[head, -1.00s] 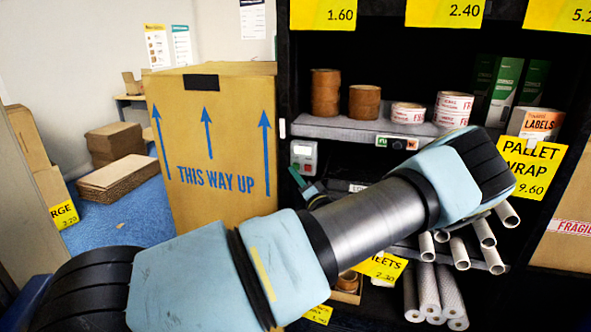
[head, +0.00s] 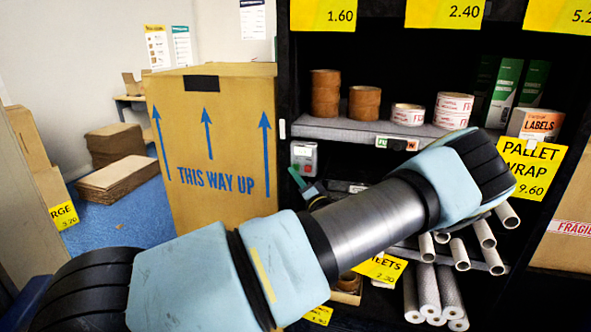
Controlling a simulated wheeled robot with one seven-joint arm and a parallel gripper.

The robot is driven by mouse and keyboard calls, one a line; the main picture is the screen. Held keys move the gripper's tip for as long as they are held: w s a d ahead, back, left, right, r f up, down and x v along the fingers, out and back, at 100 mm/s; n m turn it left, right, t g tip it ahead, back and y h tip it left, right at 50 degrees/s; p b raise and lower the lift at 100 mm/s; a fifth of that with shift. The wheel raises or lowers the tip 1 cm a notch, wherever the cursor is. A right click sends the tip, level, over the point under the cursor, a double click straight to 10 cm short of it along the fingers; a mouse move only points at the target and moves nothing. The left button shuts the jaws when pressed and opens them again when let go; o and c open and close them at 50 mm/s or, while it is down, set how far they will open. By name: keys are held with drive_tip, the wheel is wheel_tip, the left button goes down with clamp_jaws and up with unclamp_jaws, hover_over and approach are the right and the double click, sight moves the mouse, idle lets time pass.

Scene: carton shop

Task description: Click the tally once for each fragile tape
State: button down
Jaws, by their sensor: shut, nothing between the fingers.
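Fragile tape rolls, white with red print, stand on the upper shelf. One roll (head: 408,115) sits at the left. To its right, one roll (head: 455,102) is stacked on another (head: 451,119). A small grey box (head: 303,152) with a green and a red button is at the shelf's left post, below the shelf board. It may be the tally; any number on it is too small to read. My arm crosses the front of the shelving from lower left to right.
Brown tape rolls (head: 325,94) stand left of the fragile ones. A labels box (head: 536,123) is at the right. A tall carton (head: 222,135) stands left of the shelving. Cardboard tubes (head: 487,234) stick out below my arm. Blue floor (head: 125,215) is open at the left.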

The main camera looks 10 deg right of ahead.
drive_tip(key=shift+w+d, duration=0.1)
idle(0.7)
drive_tip(key=shift+w+d+b, duration=0.15)
drive_tip(key=shift+w+b, duration=0.1)
drive_tip(key=shift+b, duration=0.15)
drive_tip(key=shift+w+d+b, duration=0.2)
drive_tip(key=shift+w+b, duration=0.1)
drive_tip(key=shift+w, duration=0.1)
idle(0.6)
idle(0.4)
drive_tip(key=shift+s+a, duration=0.4)
drive_tip(key=shift+s, duration=0.4)
drive_tip(key=shift+s+a+p, duration=0.15)
drive_tip(key=shift+s+a, duration=0.25)
drive_tip(key=shift+s, duration=0.35)
drive_tip(key=shift+s+a+p, duration=0.1)
drive_tip(key=shift+s+a, duration=0.35)
drive_tip(key=shift+s, duration=0.25)
drive_tip(key=shift+s+a+p, duration=0.15)
drive_tip(key=shift+s+a, duration=0.25)
drive_tip(key=shift+s, duration=0.35)
idle(0.8)
